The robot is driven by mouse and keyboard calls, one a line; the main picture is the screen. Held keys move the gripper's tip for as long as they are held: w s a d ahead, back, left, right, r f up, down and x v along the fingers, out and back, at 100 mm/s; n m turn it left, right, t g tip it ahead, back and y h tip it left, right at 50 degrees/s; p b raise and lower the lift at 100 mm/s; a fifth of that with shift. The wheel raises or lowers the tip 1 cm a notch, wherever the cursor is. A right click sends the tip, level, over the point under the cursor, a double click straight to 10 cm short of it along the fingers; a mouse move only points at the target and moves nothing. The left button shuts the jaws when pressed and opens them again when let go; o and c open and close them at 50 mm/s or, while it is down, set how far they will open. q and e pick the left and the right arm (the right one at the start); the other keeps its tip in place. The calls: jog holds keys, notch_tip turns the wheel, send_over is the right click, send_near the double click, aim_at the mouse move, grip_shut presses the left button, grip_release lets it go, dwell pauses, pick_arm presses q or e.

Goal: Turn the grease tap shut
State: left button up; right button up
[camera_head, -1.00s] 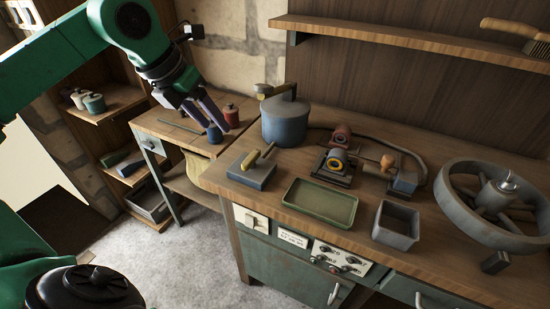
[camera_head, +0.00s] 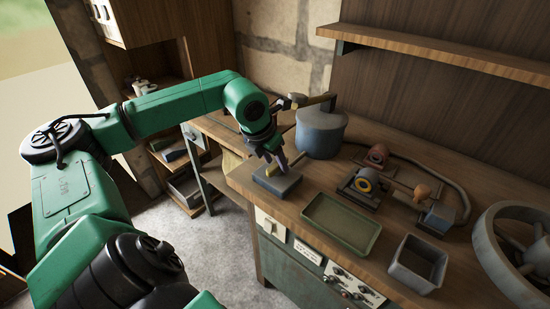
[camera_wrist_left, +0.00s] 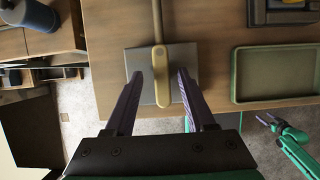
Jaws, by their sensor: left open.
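A yellow lever (camera_wrist_left: 161,77), which looks like the grease tap's handle, sits on a flat grey block (camera_wrist_left: 142,62) at the bench's left end. A thin rod runs away from the lever. In the head view the block (camera_head: 277,185) shows below my left gripper (camera_head: 274,164), which largely hides the lever. In the left wrist view my left gripper (camera_wrist_left: 160,74) is open, one finger on each side of the lever, with a gap on both sides. The depth between fingertips and lever is hard to judge.
A blue-grey drum (camera_head: 320,136) stands close behind the block. A green tray (camera_head: 343,222) lies to its right, then a grey square bin (camera_head: 417,264). A small motor unit (camera_head: 366,186) and a large wheel (camera_head: 510,255) are further right.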

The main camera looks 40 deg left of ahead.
pick_arm(q)
jog(key=shift+w+d, duration=0.1)
jog(key=shift+d, duration=0.05)
jog(key=shift+c, duration=0.3)
grip_shut()
pick_arm(e)
jog(key=shift+s+a+f, duration=0.1)
jog(key=shift+s+a, duration=0.35)
jog(key=shift+a, duration=0.15)
